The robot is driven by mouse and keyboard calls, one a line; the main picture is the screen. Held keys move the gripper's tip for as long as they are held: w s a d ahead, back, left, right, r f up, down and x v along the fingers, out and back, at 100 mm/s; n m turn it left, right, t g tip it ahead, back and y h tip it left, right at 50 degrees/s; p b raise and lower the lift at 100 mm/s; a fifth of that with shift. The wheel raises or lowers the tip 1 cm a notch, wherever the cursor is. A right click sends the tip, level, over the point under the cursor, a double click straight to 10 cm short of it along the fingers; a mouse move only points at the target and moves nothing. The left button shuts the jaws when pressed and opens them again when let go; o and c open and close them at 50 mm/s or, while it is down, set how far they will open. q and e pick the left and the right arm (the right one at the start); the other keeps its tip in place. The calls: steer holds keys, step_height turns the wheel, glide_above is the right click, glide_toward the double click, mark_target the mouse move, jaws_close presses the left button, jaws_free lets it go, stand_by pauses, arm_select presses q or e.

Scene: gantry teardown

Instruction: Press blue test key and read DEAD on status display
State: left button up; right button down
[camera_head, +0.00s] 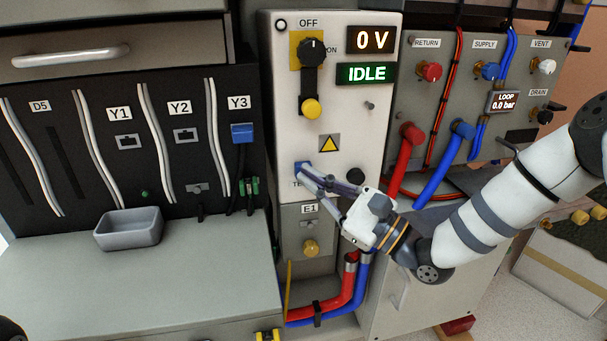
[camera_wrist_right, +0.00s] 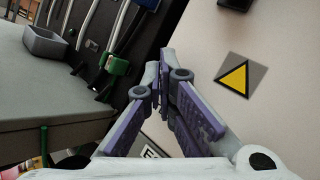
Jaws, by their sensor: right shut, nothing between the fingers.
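The blue test key (camera_head: 302,167) is on the white cabinet front, above a partly covered label starting "TE". The status display (camera_head: 366,74) reads IDLE in green; the display above it (camera_head: 369,39) reads 0 V. My right gripper (camera_head: 303,174) is shut and empty, its fingertips at the key's lower edge; I cannot tell whether they touch or push it. In the right wrist view the closed fingers (camera_wrist_right: 164,80) point toward the cabinet face, and the key is hidden behind them. My left gripper is not in view.
A yellow warning triangle (camera_head: 329,143) and black knob (camera_head: 356,176) are close by on the cabinet. The rotary switch (camera_head: 312,50) is higher up. A grey tray (camera_head: 128,228) stands on the left counter. Red (camera_head: 405,160) and blue hoses (camera_head: 446,170) run at right.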

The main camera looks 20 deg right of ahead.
steer(key=shift+w, duration=0.4)
stand_by(0.6)
steer(key=shift+s, duration=0.9)
